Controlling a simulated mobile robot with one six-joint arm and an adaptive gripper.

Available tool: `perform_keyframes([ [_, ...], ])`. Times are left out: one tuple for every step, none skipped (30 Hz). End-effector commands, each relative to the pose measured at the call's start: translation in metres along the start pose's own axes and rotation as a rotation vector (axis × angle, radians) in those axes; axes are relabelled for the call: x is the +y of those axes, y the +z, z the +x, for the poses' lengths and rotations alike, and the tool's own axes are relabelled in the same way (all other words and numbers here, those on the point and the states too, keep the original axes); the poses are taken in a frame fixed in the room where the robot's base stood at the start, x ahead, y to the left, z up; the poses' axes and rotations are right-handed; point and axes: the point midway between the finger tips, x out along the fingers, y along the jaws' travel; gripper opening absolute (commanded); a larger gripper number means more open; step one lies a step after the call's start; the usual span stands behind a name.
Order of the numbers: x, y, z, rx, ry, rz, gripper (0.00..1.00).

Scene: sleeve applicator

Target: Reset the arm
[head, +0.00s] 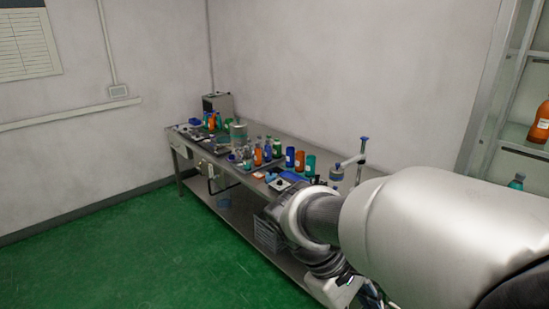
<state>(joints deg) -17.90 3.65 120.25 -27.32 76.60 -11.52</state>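My arm (420,228) reaches in from the right edge in the head view and covers the lower right of the picture. It bends near the front of the workbench (222,193), and its lower links fold down towards the bottom edge. The fingers of my gripper cannot be made out. I see nothing held. Part of the bench's right end is hidden behind the arm.
Several orange, teal and green bottles (267,152) stand on the bench, with a grey box (218,103) at its far end. A press-like stand (351,160) rises near the right end. Shelving (492,140) stands at right. The green floor (120,255) at left is clear.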

Motion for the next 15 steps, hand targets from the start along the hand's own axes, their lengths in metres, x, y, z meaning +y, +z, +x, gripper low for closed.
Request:
perform_keyframes([
  [-0.006, 0.013, 0.001, 0.072, -0.037, 0.078, 0.31],
  [-0.011, 0.019, 0.002, 0.111, -0.059, 0.122, 0.31],
  [-0.017, 0.025, 0.002, 0.164, -0.087, 0.180, 0.31],
  [-0.021, 0.030, 0.002, 0.205, -0.108, 0.224, 0.31],
  [-0.026, 0.034, 0.002, 0.245, -0.127, 0.268, 0.31],
  [-0.032, 0.039, 0.002, 0.299, -0.153, 0.328, 0.31],
  [-0.036, 0.043, 0.002, 0.339, -0.171, 0.373, 0.31],
  [-0.041, 0.046, 0.002, 0.378, -0.189, 0.417, 0.31],
  [-0.047, 0.049, 0.002, 0.429, -0.212, 0.475, 0.31],
  [-0.050, 0.051, 0.002, 0.466, -0.227, 0.516, 0.31],
  [-0.054, 0.053, 0.001, 0.502, -0.241, 0.555, 0.31],
  [-0.058, 0.054, 0.001, 0.544, -0.258, 0.604, 0.31],
  [-0.061, 0.055, 0.000, 0.575, -0.270, 0.636, 0.31],
  [-0.063, 0.056, 0.000, 0.601, -0.280, 0.666, 0.31],
  [-0.065, 0.057, -0.001, 0.633, -0.291, 0.701, 0.31],
])
